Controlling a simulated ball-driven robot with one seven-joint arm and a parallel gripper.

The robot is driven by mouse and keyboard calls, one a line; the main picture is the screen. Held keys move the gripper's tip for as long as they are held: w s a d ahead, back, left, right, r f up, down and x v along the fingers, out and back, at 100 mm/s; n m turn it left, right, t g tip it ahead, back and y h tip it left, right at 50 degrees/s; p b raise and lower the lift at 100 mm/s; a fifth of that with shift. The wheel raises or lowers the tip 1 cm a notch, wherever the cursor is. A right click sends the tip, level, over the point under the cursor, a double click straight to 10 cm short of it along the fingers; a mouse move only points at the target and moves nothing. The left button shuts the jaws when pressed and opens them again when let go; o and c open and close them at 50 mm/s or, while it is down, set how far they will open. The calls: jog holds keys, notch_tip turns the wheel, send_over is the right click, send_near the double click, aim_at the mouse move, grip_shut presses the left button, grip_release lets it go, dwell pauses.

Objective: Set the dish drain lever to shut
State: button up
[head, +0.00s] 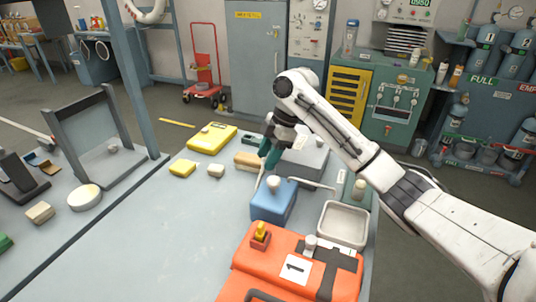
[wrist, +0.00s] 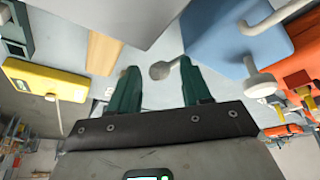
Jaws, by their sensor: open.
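A blue box (head: 273,204) stands on the bench with a white knob (head: 275,184) on top; in the wrist view the box (wrist: 225,35) is at upper right with the knob (wrist: 260,84). Contact is not clear. A white dish (head: 343,222) sits right of the box.
An orange case (head: 265,262) is in front of the box. A grey box (head: 304,158) stands behind it. The bench's front left is bare.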

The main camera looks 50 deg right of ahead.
jog(key=shift+c, duration=0.5)
grip_shut()
